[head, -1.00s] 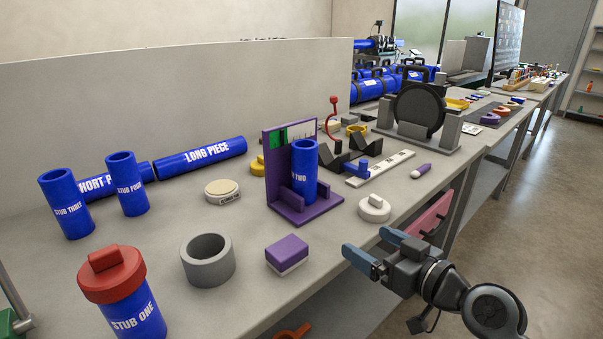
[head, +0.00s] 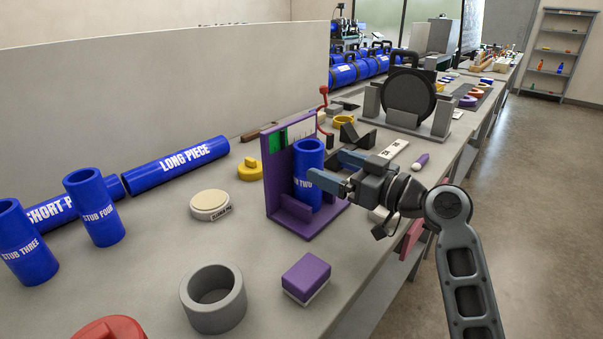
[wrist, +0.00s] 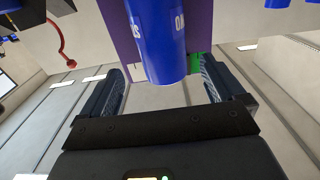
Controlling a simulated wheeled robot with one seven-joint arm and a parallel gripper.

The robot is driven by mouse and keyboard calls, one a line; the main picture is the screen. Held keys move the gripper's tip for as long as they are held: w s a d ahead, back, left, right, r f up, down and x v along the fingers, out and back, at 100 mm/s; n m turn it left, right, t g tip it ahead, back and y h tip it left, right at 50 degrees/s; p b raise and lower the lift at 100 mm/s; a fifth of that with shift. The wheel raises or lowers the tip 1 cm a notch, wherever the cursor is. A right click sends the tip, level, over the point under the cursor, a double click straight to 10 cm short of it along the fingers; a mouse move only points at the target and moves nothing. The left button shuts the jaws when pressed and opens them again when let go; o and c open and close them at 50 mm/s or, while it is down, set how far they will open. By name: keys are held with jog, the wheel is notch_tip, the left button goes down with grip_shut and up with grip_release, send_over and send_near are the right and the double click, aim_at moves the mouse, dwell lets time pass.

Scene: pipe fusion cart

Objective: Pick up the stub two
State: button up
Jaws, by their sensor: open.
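Stub two is a blue upright cylinder (head: 308,175) standing in the purple holder (head: 297,228) on the bench. The holder has a tall back plate with a green patch. My gripper (head: 331,170) is open, just to the right of stub two's upper part, and one blue finger overlaps it in the head view. In the wrist view stub two (wrist: 160,40) shows between the two fingers (wrist: 163,85), beyond the palm, with part of its lettering visible. I cannot tell whether a finger touches it.
A grey ring (head: 213,318) and a purple-and-white block (head: 307,278) lie in front of the holder. Stub three (head: 27,245), stub four (head: 94,208) and the long piece (head: 176,166) are at the left.

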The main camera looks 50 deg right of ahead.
aim_at(309, 157)
jog(key=w, duration=0.2)
jog(key=w+p, duration=0.1)
jog(key=w, duration=0.1)
jog(key=w+p, duration=0.1)
jog(key=w, duration=0.1)
jog(key=shift+w+a, duration=0.3)
jog(key=shift+a, duration=0.05)
jog(key=shift+c, duration=0.3)
jog(key=c, duration=1.2)
jog(key=shift+c, duration=0.2)
jog(key=shift+r, duration=0.15)
